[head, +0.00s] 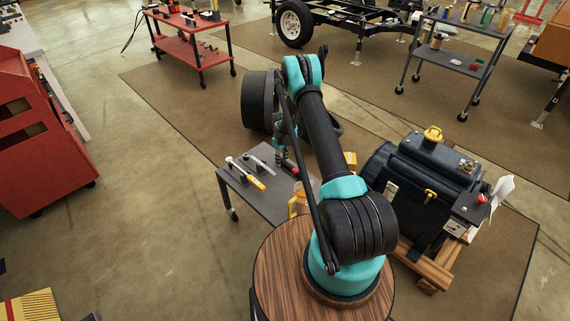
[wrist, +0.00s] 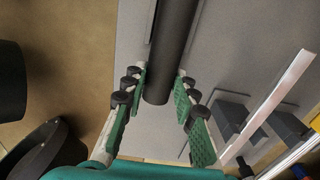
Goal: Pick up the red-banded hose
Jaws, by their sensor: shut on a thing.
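The hose shows in the wrist view as a dark, smooth cylinder (wrist: 174,45) lying lengthwise between my fingers; its red band is out of that view. In the head view a dark piece with red (head: 291,168) lies by my fingers on the small grey table (head: 262,199), partly hidden by my arm. My gripper (wrist: 163,98) is shut on the hose, with green finger pads on both sides of it. It is low over the table; I cannot tell whether the hose touches the tabletop.
Tools with a yellow handle (head: 252,182) and a pale bar (wrist: 275,100) rest on dark holders left of my gripper in the head view. A large dark machine (head: 410,190) on a wooden pallet stands right. Floor left of the table is clear.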

